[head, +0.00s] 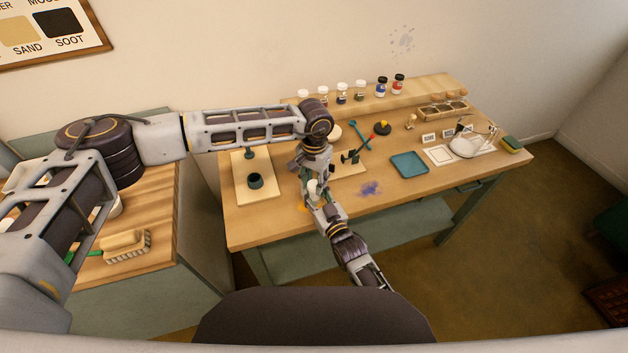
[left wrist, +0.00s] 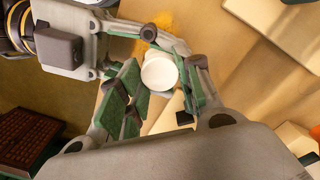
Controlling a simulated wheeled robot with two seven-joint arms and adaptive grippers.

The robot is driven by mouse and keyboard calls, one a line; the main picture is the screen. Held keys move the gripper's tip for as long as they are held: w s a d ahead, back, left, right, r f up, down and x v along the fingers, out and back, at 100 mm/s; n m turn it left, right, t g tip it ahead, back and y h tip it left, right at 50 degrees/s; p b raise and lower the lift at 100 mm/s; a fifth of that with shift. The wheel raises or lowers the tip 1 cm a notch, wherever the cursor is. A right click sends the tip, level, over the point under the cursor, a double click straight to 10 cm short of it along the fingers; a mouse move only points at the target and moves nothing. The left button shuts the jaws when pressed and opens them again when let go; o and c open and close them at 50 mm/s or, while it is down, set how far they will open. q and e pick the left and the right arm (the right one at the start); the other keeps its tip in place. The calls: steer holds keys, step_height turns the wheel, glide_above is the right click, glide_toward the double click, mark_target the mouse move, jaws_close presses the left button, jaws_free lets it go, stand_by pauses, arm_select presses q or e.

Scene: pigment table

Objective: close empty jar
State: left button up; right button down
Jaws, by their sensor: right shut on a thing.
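A small jar with a round white top (head: 313,187) is between my two grippers above the front edge of the table; the white top (left wrist: 158,73) shows from above in the left wrist view. My right gripper (head: 320,198) comes from below and is shut on the jar, whose body is mostly hidden by the fingers. My left gripper (head: 313,172) is right over the jar, pointing down. In the left wrist view its green-padded fingers (left wrist: 160,95) lie on either side of the white top. Whether they press on it I cannot tell.
Several capped jars (head: 341,92) stand on the raised back shelf. A dark cup (head: 255,181) stands on a pale board at the left. A teal tray (head: 408,165) and a white dish (head: 466,147) are to the right. Purple powder (head: 369,188) marks the tabletop near my grippers.

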arm_select(q)
steer(key=o, duration=0.4)
steer(key=shift+o, duration=0.2)
steer(key=shift+r, duration=2.25)
steer(key=shift+c, duration=0.4)
